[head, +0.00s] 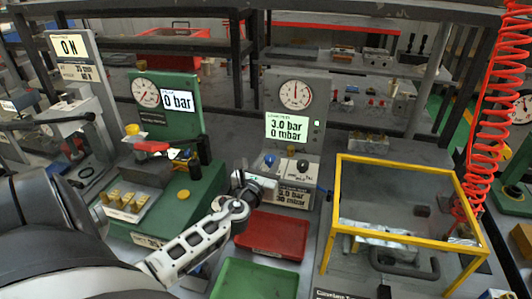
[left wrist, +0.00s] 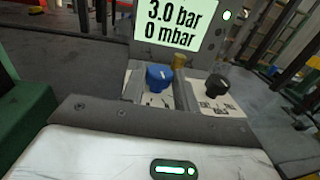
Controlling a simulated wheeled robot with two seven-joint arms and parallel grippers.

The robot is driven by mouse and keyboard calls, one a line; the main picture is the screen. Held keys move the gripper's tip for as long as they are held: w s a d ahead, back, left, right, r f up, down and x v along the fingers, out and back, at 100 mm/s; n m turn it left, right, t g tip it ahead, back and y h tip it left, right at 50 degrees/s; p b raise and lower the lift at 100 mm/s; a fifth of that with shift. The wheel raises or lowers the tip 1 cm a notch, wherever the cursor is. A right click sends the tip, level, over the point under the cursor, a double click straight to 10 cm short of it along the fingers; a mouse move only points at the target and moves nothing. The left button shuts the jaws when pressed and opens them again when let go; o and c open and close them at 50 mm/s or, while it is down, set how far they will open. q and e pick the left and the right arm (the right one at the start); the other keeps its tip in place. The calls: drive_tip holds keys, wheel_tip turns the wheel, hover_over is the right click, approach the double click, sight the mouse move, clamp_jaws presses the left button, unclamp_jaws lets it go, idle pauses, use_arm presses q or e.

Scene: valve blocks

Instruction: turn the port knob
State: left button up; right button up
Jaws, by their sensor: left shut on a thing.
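The grey test stand (head: 296,130) has a round gauge and a lit screen reading 3.0 bar and 0 mbar. On its low front panel are a blue knob (head: 270,160) and a black knob (head: 303,165). The left wrist view shows the blue knob (left wrist: 160,77) on the left and the black knob (left wrist: 217,86) on the right. Which is the port knob I cannot read. My left gripper (left wrist: 183,85) is just before the panel, between the knobs in that view. It appears shut on a small brass-coloured piece (left wrist: 179,62); its jaws are mostly hidden. My right gripper is not in view.
A red tray (head: 272,236) and a green tray (head: 254,280) lie in front of the stand. A yellow-framed clear box (head: 408,165) stands to the right. A green fixture (head: 168,207) with a brass-parts holder (head: 125,205) is on the left. A red coiled hose (head: 485,130) hangs right.

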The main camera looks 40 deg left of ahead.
use_arm(q)
drive_tip(key=shift+w+d+n+g+y, duration=0.15)
drive_tip(key=shift+n+g+y, duration=0.25)
drive_tip(key=shift+n+y, duration=0.3)
drive_tip(key=shift+d+n+g+y, duration=0.15)
drive_tip(key=shift+n+g+y, duration=0.3)
drive_tip(key=shift+y, duration=0.45)
drive_tip(key=shift+n+y, duration=0.25)
drive_tip(key=shift+y, duration=0.05)
drive_tip(key=o, duration=1)
drive_tip(key=shift+b+v, duration=0.8)
drive_tip(key=shift+v, duration=7.2)
drive_tip(key=shift+r, duration=0.15)
